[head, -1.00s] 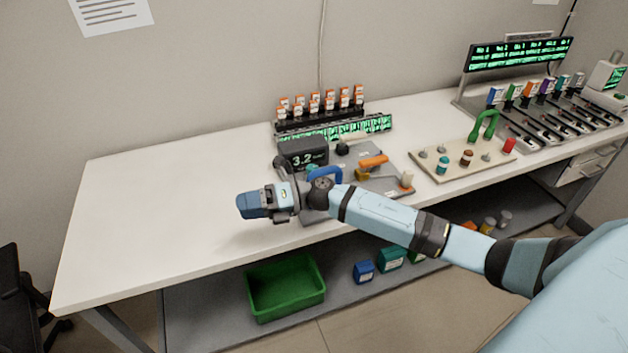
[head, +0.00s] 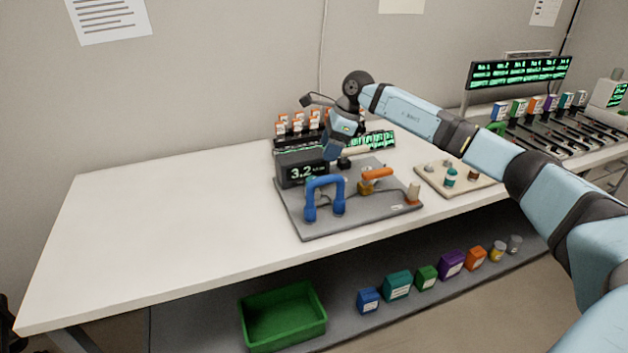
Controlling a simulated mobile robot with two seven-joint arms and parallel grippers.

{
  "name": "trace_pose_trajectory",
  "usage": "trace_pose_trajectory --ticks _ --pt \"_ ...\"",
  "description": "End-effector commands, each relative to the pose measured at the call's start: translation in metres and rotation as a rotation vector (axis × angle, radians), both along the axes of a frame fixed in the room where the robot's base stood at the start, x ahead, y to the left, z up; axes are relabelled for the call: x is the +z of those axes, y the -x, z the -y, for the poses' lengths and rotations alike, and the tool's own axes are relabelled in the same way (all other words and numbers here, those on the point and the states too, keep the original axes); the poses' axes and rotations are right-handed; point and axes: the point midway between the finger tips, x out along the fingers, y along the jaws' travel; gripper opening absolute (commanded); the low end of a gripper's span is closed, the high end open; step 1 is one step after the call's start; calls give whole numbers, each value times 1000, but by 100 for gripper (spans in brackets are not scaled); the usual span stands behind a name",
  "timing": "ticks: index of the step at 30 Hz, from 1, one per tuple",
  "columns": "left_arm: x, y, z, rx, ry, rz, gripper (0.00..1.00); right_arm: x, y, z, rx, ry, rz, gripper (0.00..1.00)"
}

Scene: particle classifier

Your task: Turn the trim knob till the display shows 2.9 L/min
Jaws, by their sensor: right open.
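The display (head: 300,172) is a dark box at the back left of a grey panel (head: 335,225) on the bench, and it reads 3.2. A small black knob (head: 344,164) stands just right of the display, partly hidden by my gripper; it looks like the trim knob, but its label is not readable. My right gripper (head: 333,155) points down, close above and left of this knob. It is open with nothing seen in it; whether it touches the knob I cannot tell. My left gripper is out of view.
The panel also carries a blue arched handle (head: 325,183), an orange-handled valve (head: 376,174) and a pale cylinder (head: 414,191). Behind stands a rack of orange-capped vials (head: 283,127). A beige board (head: 432,180) lies to the right. The bench's left side is clear.

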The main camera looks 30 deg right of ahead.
Motion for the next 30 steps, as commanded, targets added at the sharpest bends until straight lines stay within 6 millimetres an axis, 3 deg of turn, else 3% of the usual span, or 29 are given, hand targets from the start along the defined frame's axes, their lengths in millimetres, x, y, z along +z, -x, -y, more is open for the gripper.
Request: trace_pose_trajectory --ticks 9,15,28,30 --pt "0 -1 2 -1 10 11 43 -65 -14 -24 1 -3 -1 66" --pt "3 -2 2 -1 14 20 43 -89 -19 -32 0 -2 0 66" --pt "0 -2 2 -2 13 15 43 -97 -21 -35 -1 -2 1 66" --pt "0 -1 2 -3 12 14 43 -97 -21 -35 -1 -3 1 49"
